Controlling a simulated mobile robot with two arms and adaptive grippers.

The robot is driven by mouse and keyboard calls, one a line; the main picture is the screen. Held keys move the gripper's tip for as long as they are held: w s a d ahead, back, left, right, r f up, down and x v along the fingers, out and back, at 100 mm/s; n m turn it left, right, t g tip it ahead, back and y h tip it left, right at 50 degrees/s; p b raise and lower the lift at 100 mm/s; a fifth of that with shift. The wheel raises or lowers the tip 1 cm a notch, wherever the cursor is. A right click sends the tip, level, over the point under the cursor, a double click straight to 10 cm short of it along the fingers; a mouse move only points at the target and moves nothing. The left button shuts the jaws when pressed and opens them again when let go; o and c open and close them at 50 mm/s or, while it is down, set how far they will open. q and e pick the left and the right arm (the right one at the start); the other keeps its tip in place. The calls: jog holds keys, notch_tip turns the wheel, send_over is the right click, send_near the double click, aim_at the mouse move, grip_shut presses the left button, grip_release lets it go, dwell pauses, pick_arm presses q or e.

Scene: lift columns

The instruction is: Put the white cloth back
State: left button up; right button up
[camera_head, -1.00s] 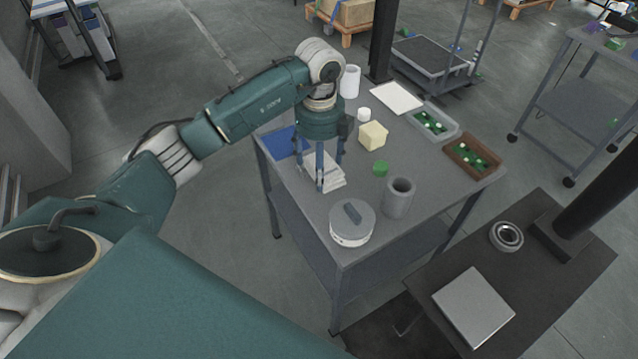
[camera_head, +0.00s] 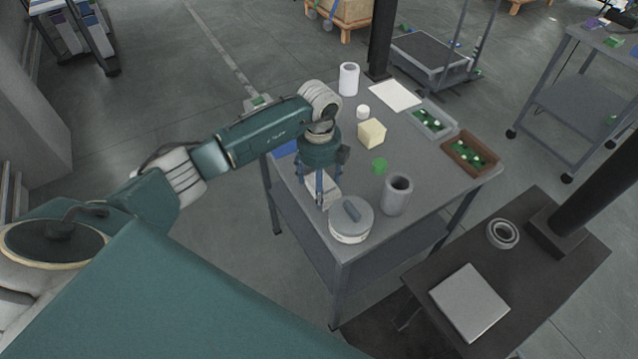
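The white cloth (camera_head: 329,188) is a folded pale stack at the left side of the grey table (camera_head: 420,185), between the blue mat (camera_head: 286,149) and the round lidded pot (camera_head: 351,232). It is partly hidden by my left gripper (camera_head: 319,192). The gripper points down, with its fingers over and around the cloth. Whether the fingers grip it, and whether the cloth touches the tabletop, cannot be told. The blue mat is partly covered by my arm. My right gripper is out of view.
A grey cylinder (camera_head: 397,195), green disc (camera_head: 379,166), cream block (camera_head: 372,134) and white roll (camera_head: 349,79) stand on the table. A grey tray (camera_head: 433,121) and brown tray (camera_head: 471,155) hold green parts. A dark bench (camera_head: 525,262) stands at right.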

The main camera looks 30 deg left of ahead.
pick_arm(q)
jog(key=o, duration=1.1)
jog(key=shift+r, duration=0.25)
notch_tip(320, 180, up, 12)
jog(key=b, duration=0.2)
jog(key=shift+b, duration=0.3)
jog(key=shift+f, duration=0.15)
